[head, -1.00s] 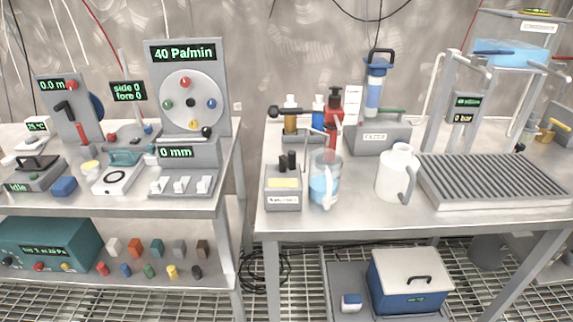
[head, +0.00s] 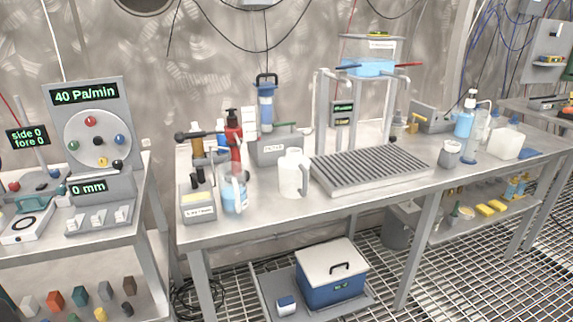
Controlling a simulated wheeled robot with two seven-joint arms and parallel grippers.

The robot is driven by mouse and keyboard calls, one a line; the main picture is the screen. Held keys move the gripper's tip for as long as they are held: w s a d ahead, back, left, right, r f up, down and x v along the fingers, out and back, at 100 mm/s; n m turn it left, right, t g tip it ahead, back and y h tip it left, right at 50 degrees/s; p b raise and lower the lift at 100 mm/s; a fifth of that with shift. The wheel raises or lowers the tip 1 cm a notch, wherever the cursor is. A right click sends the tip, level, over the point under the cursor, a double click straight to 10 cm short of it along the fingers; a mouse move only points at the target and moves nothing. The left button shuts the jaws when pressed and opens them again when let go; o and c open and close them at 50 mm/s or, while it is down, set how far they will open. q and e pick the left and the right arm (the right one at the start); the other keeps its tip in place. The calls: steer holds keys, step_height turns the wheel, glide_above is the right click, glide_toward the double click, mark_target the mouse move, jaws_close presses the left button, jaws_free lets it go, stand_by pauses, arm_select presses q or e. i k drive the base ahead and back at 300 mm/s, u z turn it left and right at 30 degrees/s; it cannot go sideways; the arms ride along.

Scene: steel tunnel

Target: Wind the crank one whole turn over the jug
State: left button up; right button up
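A clear jug (head: 234,194) with blue liquid stands near the front left of the long steel bench in the head view. Just left of it is a small grey box (head: 197,206) with a label and dark knobs on top. A dark crank-like bar with a round black knob (head: 181,137) sticks out above the box and the clear jug. How it joins the stand is hard to make out. A white jug (head: 293,175) with a handle stands to the right. Neither of my grippers is in view.
A ribbed grey tray (head: 370,165) lies right of the white jug. A blue cooler box (head: 331,275) is under the bench. Another bench with a gauge panel (head: 92,125) is at left, across a gap.

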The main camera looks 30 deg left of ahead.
mark_target(199, 177)
steer(key=z, duration=0.25)
steer(key=i, duration=0.85)
steer(key=u, duration=0.25)
